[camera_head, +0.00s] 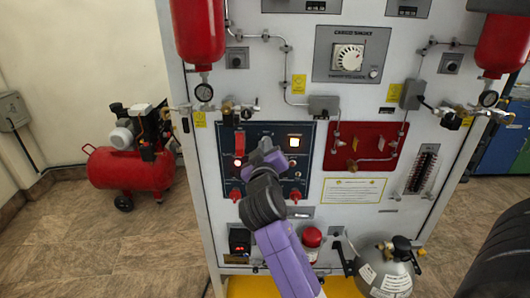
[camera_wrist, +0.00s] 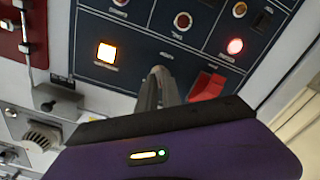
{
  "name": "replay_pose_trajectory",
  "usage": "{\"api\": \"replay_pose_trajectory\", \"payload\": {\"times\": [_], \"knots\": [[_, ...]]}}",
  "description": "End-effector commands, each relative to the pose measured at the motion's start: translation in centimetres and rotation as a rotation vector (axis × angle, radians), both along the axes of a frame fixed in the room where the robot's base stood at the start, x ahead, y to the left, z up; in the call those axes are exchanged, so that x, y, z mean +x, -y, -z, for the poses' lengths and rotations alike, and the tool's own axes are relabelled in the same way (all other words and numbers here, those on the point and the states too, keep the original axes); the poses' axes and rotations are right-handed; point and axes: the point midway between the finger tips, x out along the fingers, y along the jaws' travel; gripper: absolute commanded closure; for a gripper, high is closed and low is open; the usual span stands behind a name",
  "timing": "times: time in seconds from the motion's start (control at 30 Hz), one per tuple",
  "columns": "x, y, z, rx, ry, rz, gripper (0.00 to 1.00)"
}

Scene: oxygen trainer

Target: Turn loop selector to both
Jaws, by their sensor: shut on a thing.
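The dark blue control panel (camera_head: 222,150) is on the white trainer front, and my gripper (camera_head: 266,152) is up against its upper middle. In the wrist view my gripper's grey fingers (camera_wrist: 160,88) reach the blue panel (camera_wrist: 140,60) between a lit amber square (camera_wrist: 107,52) and a red switch (camera_wrist: 207,86). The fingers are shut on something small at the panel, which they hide. I take it to be the loop selector, but its shape, labels and pointer position cannot be read.
A lit amber lamp (camera_head: 293,143) is right of my gripper and a red switch (camera_head: 240,143) is left. Red knobs (camera_head: 235,195) sit lower on the panel. A red valve panel (camera_head: 366,146) is to the right.

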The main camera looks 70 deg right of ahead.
Motion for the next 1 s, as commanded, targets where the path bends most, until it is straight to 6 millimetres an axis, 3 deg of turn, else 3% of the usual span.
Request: {"api": "replay_pose_trajectory", "payload": {"times": [0.5, 1.0], "knots": [[-0.07, -0.02, 0.29, 0.158, 0.387, -0.002, 1.00], [-0.15, 0.01, -0.01, 0.225, 0.542, -0.002, 1.00]]}}
